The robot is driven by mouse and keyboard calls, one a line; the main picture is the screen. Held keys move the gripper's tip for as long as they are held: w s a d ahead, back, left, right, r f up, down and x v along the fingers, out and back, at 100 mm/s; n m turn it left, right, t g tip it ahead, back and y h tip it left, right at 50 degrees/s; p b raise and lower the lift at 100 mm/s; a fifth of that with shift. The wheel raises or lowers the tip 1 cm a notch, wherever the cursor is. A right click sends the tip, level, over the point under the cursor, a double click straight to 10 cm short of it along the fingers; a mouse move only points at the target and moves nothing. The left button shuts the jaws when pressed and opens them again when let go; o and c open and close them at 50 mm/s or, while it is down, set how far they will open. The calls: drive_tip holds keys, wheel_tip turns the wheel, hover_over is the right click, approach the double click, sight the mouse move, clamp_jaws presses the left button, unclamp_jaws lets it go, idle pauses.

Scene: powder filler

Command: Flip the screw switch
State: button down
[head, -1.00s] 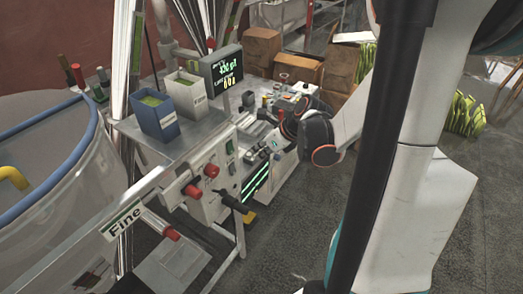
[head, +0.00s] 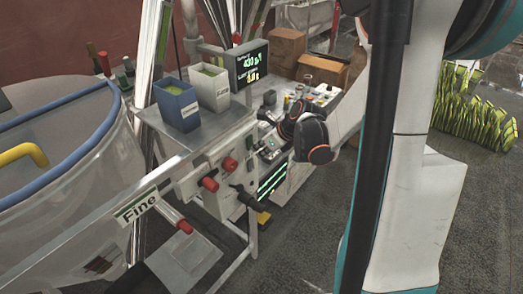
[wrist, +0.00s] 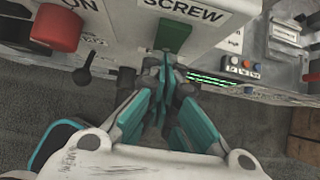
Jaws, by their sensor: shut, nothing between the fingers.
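The screw switch (wrist: 172,37) is a green rectangular rocker under the SCREW label, on the machine's light front panel in the wrist view. My gripper (wrist: 166,70) is shut and empty, with its teal fingers together. The fingertips are just below the switch in the picture; I cannot tell whether they touch it. In the head view my arm's dark wrist joints (head: 312,138) are close to the machine, and the fingers and switch cannot be made out clearly.
A red knob (wrist: 58,27) marked ON and a black-knobbed lever (wrist: 84,73) are left of the switch. Small coloured buttons (wrist: 240,64) are at its right. In the head view, a blue bin (head: 177,104) and a white bin (head: 210,88) stand on the metal shelf beside the display (head: 248,64).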

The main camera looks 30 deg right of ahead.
drive_tip(key=shift+w+a+f, duration=0.15)
drive_tip(key=shift+w+f, duration=0.1)
drive_tip(key=shift+w, duration=0.05)
drive_tip(key=shift+r, duration=0.15)
drive_tip(key=shift+r+p, duration=0.3)
drive_tip(key=shift+r, duration=0.4)
